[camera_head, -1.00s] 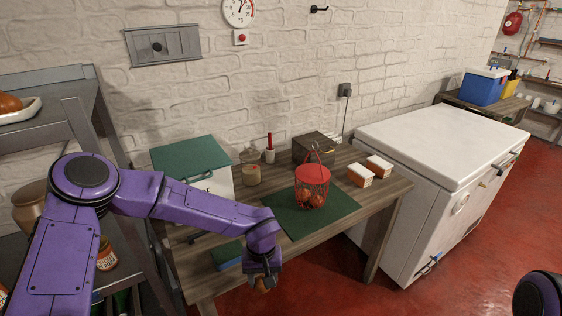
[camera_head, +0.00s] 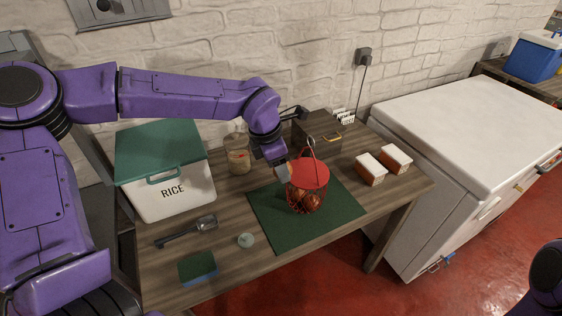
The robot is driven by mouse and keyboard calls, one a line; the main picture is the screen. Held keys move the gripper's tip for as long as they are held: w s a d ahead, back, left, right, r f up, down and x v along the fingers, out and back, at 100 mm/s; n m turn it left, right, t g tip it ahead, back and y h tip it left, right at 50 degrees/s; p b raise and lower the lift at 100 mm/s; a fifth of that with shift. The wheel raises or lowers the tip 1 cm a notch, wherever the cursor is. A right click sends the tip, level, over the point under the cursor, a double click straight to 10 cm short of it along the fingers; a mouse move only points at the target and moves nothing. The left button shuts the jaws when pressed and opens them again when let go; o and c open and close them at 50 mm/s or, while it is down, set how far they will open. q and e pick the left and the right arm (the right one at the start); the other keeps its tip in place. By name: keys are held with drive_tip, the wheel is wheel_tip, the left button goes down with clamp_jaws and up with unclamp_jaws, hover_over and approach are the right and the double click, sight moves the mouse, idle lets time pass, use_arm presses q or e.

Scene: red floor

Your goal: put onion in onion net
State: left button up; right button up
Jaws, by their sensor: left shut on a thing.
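The red onion net (camera_head: 307,187) stands upright on a dark green mat (camera_head: 340,208) on the wooden table. It has a red rim and a raised handle, and several brown onions (camera_head: 309,203) show through its mesh. My left gripper (camera_head: 282,168) points down at the net's upper left edge, shut on an onion (camera_head: 283,173). Only a small part of the held onion shows beside the rim. I cannot tell whether it touches the net. My right gripper is out of view; only a piece of my right arm shows at the lower right.
A rice box (camera_head: 173,192), glass jar (camera_head: 238,155), metal scoop (camera_head: 187,231), small pale round item (camera_head: 246,240) and sponge (camera_head: 198,267) lie left of the net. A dark box (camera_head: 322,135) and two orange-white boxes (camera_head: 382,164) stand behind and right. A white freezer (camera_head: 460,125) is beyond.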

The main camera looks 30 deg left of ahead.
use_arm(q)
drive_tip(key=shift+w+d+f+b, duration=0.2)
drive_tip(key=shift+w+f+b, duration=0.1)
drive_tip(key=shift+f, duration=0.25)
drive_tip(key=w+d+f+b, duration=0.2)
drive_tip(key=w, duration=0.1)
drive_tip(key=shift+w+d+f+b, duration=0.1)
drive_tip(key=shift+d+f+b, duration=0.05)
drive_tip(key=shift+f+b, duration=0.15)
drive_tip(key=shift+w+d+f, duration=0.4)
drive_tip(key=shift+w+d, duration=0.05)
drive_tip(key=shift+w, duration=0.2)
drive_tip(key=o, duration=1.1)
